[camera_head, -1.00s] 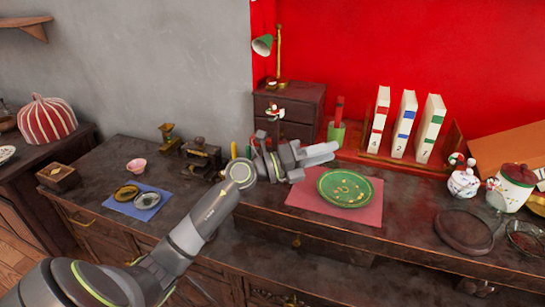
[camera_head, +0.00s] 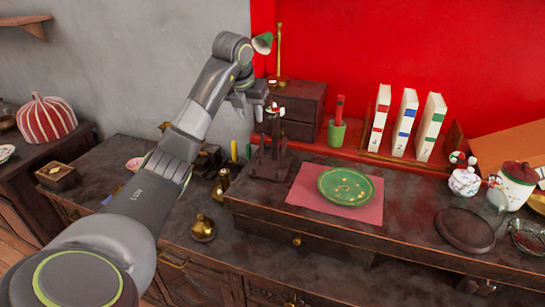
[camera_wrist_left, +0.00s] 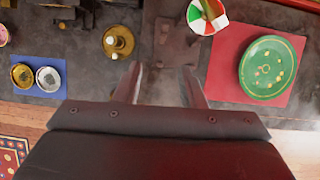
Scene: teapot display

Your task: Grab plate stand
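A dark wooden stand with upright posts, which looks like the plate stand (camera_head: 268,165), stands on the raised desk top, left of the pink mat. My left gripper (camera_head: 256,104) is above it, pointing down. In the left wrist view the two fingers (camera_wrist_left: 161,88) are apart with nothing between them, and the dark stand (camera_wrist_left: 174,42) lies beyond their tips. A green plate (camera_head: 346,186) lies flat on the pink mat (camera_head: 303,194); it also shows at the right of the wrist view (camera_wrist_left: 268,66). My right gripper is not in view.
A small drawer chest (camera_head: 298,108) with a lamp is behind the stand. A green cup (camera_head: 337,132) stands right of the chest. Brass pots (camera_head: 203,229) are on the lower desk at left. Books (camera_head: 405,125) and a lidded jar (camera_head: 517,187) are at right.

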